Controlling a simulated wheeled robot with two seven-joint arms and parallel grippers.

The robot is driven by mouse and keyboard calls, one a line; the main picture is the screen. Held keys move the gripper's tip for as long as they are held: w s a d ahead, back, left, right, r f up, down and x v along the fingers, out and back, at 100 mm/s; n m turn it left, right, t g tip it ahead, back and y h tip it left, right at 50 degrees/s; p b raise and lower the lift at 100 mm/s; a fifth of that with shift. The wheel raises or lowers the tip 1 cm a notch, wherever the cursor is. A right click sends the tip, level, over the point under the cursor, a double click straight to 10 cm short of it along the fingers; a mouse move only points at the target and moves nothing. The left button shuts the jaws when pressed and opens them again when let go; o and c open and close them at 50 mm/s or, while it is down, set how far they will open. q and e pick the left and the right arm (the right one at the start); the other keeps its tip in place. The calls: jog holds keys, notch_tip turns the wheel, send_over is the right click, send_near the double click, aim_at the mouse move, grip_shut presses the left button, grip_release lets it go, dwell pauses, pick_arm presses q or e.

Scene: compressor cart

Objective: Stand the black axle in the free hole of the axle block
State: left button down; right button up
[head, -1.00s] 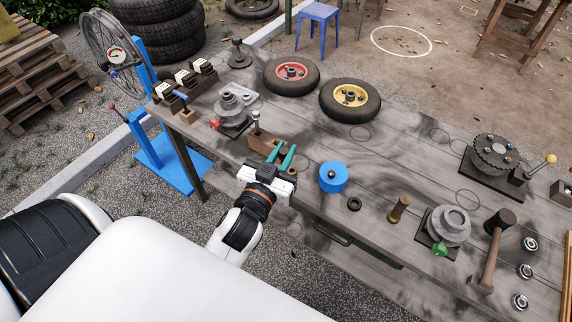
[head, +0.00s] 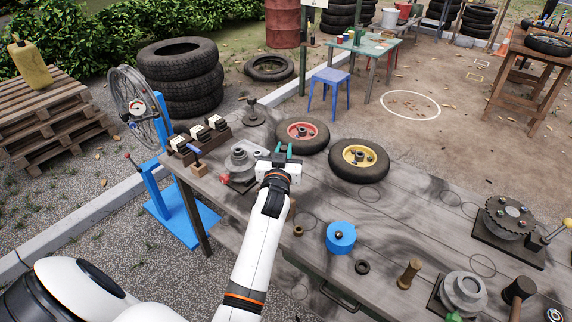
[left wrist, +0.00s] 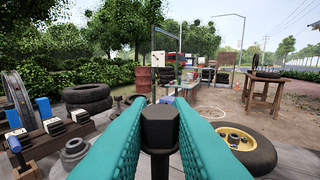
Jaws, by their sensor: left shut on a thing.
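My left gripper (head: 284,150) has its teal fingers shut on the black axle. In the left wrist view the axle's dark hex head (left wrist: 160,112) shows upright between the two fingers (left wrist: 160,128). In the head view the axle is not clearly visible. The gripper appears above the table, near the grey stepped hub. The brown wooden axle block is mostly hidden behind my left forearm; only its right end (head: 291,208) shows, and its holes cannot be seen. My right gripper is not in view.
The grey hub (head: 242,165) stands left of the gripper. Red-centred (head: 302,132) and yellow-centred (head: 359,160) wheels lie behind and right. The table is clear around (head: 420,215).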

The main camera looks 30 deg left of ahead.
pick_arm(q)
jog(key=shift+r, duration=0.1)
dwell(0.3)
notch_tip(320, 180, down, 5)
jog(key=b, duration=0.4)
jog(key=shift+f, duration=0.2)
dwell(0.3)
dwell(1.3)
jog(key=shift+f+b, duration=2.45)
jog(key=shift+f, duration=0.85)
jog(key=c, duration=1.2)
grip_release()
jog(key=shift+c, duration=0.2)
jog(key=shift+o, duration=0.4)
